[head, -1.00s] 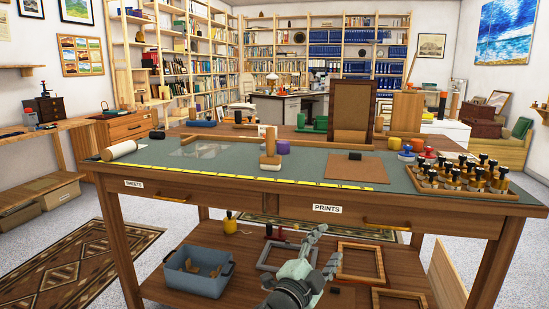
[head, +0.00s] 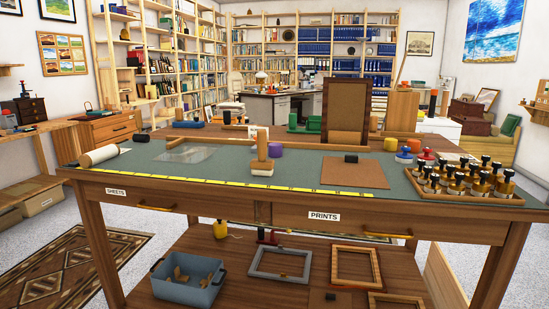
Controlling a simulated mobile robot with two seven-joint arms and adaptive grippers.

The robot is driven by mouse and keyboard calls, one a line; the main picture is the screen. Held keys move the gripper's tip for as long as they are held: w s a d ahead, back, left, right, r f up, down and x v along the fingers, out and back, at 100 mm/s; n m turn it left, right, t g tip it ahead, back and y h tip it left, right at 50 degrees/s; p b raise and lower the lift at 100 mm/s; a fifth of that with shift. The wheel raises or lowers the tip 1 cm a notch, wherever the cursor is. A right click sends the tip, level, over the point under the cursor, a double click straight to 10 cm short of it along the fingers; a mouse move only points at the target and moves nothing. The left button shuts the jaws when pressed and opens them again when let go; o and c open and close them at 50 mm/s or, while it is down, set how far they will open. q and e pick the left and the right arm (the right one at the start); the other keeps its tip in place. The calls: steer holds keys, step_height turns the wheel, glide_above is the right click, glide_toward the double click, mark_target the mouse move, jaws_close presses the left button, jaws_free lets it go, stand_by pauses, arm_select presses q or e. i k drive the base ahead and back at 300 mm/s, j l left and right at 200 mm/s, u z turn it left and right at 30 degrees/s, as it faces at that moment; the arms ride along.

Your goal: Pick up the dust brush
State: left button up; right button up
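A pale wooden piece with an upright handle on a block-like base (head: 262,155) stands on the green work mat, near the middle of the bench. It may be the dust brush, but bristles cannot be made out at this size. A yellow measuring strip (head: 230,185) runs along the front of the mat, just in front of it. Neither of my grippers shows in the head view.
The bench (head: 420,223) has a paper roll (head: 99,155) at left, a brown board (head: 355,171) and a tray of dark-handled tools (head: 448,191) at right. An upright brown frame (head: 347,112) stands behind. The lower shelf holds a blue-grey bin (head: 185,290) and empty frames (head: 281,264).

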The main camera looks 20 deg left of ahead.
mark_target(261, 166)
steer(key=i+j+z, duration=0.55)
steer(key=j, duration=0.35)
steer(key=i, duration=0.05)
